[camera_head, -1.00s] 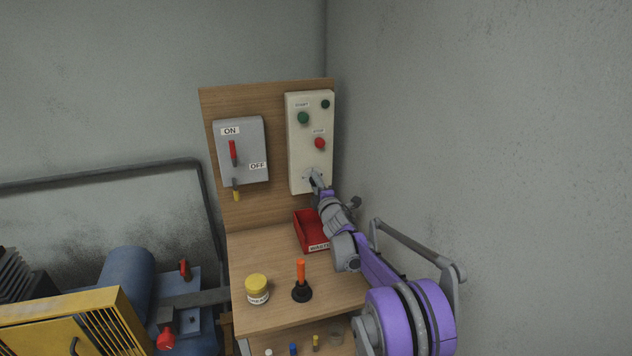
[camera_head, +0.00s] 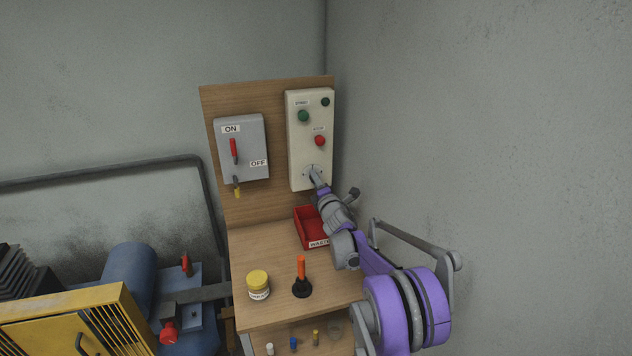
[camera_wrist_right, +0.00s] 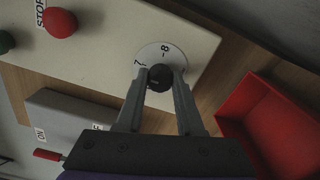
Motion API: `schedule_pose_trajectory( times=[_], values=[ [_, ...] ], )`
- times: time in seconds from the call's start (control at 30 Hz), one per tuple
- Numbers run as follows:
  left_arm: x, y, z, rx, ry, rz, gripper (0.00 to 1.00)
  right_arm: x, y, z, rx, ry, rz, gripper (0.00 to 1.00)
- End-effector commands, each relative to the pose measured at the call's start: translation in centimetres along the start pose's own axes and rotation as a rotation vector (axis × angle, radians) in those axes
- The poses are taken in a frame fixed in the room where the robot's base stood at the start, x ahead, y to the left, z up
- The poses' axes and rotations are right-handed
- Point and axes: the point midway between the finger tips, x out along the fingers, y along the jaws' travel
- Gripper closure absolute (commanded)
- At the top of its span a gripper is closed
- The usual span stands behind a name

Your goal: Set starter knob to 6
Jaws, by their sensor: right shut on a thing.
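The starter box (camera_head: 309,116) is a cream panel on the wooden backboard, with green buttons and a red stop button (camera_head: 320,141). Its black starter knob (camera_wrist_right: 160,77) sits on a white round dial (camera_wrist_right: 151,54) at the box's lower end. In the wrist view the dial's 7 and 8 are readable; other marks are hidden by the knob and fingers. My right gripper (camera_wrist_right: 161,86) is shut on the knob, one finger on each side; in the head view the gripper (camera_head: 315,176) reaches the dial from below right. My left gripper is not in view.
A red waste bin (camera_head: 308,230) stands on the wooden bench just below the box. A grey ON/OFF switch box (camera_head: 241,150) hangs to the left. A yellow-lidded jar (camera_head: 258,284) and an orange-handled tool (camera_head: 301,275) stand on the bench.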

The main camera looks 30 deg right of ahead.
Motion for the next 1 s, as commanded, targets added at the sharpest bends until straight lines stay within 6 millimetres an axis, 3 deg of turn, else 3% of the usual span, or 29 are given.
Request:
schedule_pose_trajectory(
  times=[0.07, 0.1, 0.23, 0.63, 1.0],
  values=[
    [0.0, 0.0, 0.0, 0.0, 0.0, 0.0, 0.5, 0.0, 0.0, 0.0, -0.002, 0.0, 0.0, 1.0],
    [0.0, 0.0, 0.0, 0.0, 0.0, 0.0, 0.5, 0.0, 0.0, 0.0, -0.002, 0.0, 0.0, 0.58],
    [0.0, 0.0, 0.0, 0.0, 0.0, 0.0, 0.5, 0.0, 0.0, 0.0, -0.001, 0.0, 0.0, 0.35],
    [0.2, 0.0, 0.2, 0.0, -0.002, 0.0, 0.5, -0.7, -0.1, 0.0, 0.0, 0.0, -0.001, 0.34],
    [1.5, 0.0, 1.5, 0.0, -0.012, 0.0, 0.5, -7.4, -0.2, 0.0, 0.001, 0.0, -0.002, 0.34]
  ],
)
